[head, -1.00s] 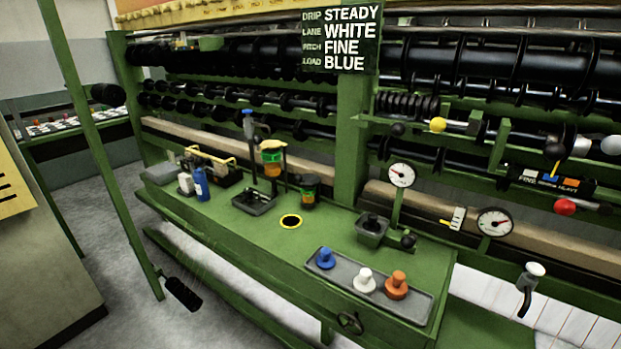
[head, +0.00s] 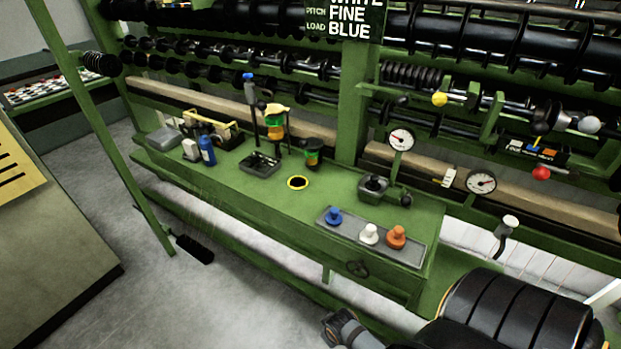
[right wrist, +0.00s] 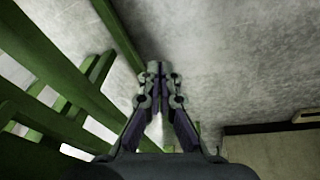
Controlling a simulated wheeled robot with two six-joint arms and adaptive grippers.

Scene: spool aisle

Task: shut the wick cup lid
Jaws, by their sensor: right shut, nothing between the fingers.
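I cannot tell for sure which part is the wick cup. Two small cups with amber and green bodies stand at the back of the green bench. One cup (head: 275,131) is on a post, with a yellow top. The lower cup (head: 312,156) has a dark top (head: 312,144); whether this is a lid, and how it sits, is too small to tell. My right gripper (right wrist: 158,75) is shut and empty, over the grey floor in the right wrist view. Part of it shows low in the head view, in front of the bench and well away from the cups. My left gripper is not in view.
The green bench (head: 225,190) has a yellow-ringed hole (head: 298,183), a grey square box (head: 374,188) and a tray (head: 413,254) of coloured knobs. A blue bottle (head: 207,152) stands left. A green post (head: 105,130) rises at left.

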